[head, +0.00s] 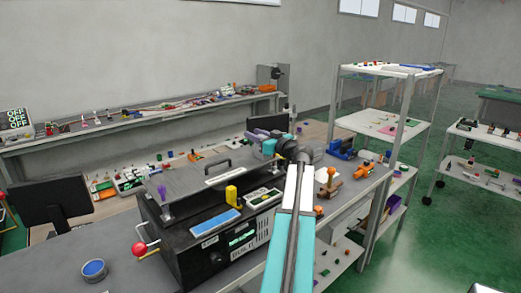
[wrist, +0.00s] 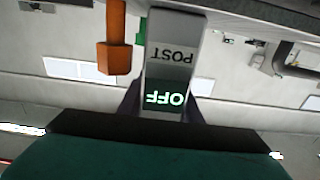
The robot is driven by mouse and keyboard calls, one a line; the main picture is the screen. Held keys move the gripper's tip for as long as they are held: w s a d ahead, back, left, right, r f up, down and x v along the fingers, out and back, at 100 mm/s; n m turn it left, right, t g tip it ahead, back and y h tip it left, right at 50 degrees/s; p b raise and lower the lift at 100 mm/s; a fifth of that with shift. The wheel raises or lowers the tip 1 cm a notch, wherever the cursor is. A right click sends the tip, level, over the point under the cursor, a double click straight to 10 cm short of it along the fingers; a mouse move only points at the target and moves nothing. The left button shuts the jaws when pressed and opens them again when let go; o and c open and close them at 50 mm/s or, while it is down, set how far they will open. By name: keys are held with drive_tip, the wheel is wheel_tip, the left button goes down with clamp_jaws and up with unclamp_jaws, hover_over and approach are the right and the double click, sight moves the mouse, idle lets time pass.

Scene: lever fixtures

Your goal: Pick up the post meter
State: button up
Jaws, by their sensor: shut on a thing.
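The post meter (wrist: 172,60) is a light grey block in the wrist view, with the word POST and a dark screen that reads OFF, both upside down. My gripper (wrist: 162,100) is shut on it, with a dark finger on each side. In the head view my gripper (head: 257,137) is above the back of the workbench, beyond the black machine. I cannot make out the meter there.
A black machine (head: 190,245) with a red-knobbed lever (head: 139,248) stands on the bench, with a blue dish (head: 94,268) to its left. An orange part (wrist: 114,45) hangs close beside the meter in the wrist view. A shelf rack (head: 385,125) stands to the right.

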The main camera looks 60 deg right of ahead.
drive_tip(key=shift+r, duration=0.15)
clamp_jaws()
drive_tip(key=s+a+r+b, duration=0.2)
drive_tip(key=s+a, duration=0.2)
drive_tip(key=s, duration=0.3)
drive_tip(key=s+a+r+b, duration=0.2)
drive_tip(key=s+a+b, duration=0.1)
drive_tip(key=s, duration=0.3)
drive_tip(key=shift+s+a+r, duration=0.35)
drive_tip(key=shift+a, duration=0.3)
drive_tip(key=shift+s+r, duration=0.1)
drive_tip(key=shift+r, duration=0.05)
idle(0.4)
